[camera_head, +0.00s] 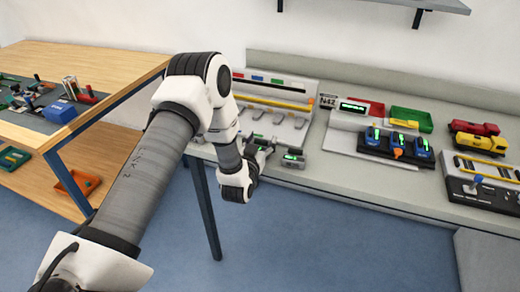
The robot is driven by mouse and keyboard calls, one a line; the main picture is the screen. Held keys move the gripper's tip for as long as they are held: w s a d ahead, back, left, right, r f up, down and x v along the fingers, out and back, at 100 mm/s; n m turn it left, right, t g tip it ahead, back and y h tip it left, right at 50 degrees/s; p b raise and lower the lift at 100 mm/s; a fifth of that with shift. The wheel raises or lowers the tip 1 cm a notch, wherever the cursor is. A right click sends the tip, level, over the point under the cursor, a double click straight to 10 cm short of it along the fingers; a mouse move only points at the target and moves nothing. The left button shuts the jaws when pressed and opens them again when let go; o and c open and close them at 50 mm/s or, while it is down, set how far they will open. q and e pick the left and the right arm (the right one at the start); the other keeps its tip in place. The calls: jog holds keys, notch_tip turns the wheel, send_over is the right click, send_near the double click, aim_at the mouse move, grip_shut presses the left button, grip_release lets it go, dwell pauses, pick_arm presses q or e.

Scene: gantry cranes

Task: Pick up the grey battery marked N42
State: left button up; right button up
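A small grey block with a green lit display (293,161), which looks like a battery, lies near the front edge of the grey bench. Its own marking is too small to read. A plate reading N42 (328,101) stands farther back on the bench. My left arm reaches across the view, and my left gripper (266,154) is at the bench's front edge, just left of the grey block. Its fingers are small and partly hidden by the wrist, so I cannot tell whether they are open. My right gripper is not in view.
The grey bench (420,202) carries a slotted grey rack (292,98) behind my gripper. Red and green trays, toy trucks (481,143) and a control panel stand farther right. A wooden table (125,62) is at left.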

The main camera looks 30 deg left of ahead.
pick_arm(q)
jog(key=c, duration=0.9)
jog(key=shift+c, duration=0.2)
